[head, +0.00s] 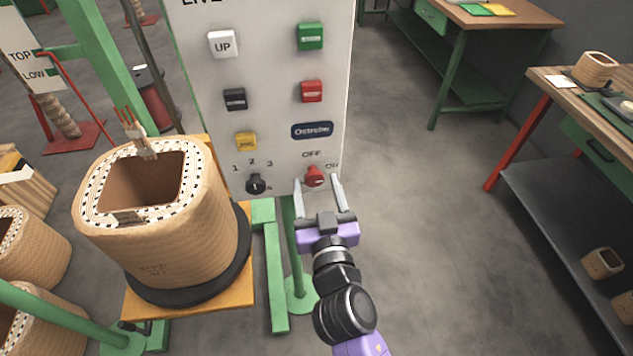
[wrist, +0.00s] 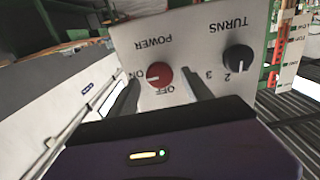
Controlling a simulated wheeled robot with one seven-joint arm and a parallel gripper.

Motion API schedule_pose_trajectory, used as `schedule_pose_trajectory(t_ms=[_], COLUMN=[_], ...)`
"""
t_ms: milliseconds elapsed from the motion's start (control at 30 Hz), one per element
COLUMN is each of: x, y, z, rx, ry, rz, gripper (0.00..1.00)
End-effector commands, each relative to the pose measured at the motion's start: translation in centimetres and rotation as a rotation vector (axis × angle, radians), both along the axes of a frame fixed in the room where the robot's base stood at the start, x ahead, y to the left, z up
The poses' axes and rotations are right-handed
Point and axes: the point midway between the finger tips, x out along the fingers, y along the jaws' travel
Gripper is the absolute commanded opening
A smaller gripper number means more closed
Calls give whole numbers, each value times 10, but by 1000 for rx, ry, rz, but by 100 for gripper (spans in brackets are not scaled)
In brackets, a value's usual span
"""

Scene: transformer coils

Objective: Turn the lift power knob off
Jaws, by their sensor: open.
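The red lift power knob (head: 315,176) sits low on the right of the white control panel (head: 272,120), under the word OFF. My gripper (head: 318,182) is open in front of the panel, with one finger on each side of the knob. In the wrist view the fingers (wrist: 162,92) also flank the knob with gaps. I cannot tell whether either finger touches it.
A black turns knob (head: 256,184) is left of the red knob. Above are several buttons, including a yellow one (head: 246,141) and a red one (head: 311,91). A large wound coil (head: 175,235) stands at the left. The floor right of my arm is clear.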

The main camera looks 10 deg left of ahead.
Motion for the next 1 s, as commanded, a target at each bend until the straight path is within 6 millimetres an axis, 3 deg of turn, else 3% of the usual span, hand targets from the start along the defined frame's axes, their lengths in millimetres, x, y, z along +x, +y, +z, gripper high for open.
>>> schedule_pose_trajectory(t_ms=[333, 633, 1000], x=[5, 5, 5], y=[2, 2, 2], z=[0, 0, 0], rx=[0, 0, -52], ry=[-1, -1, -15], rz=[0, 0, 0], gripper=[59, 2, 0])
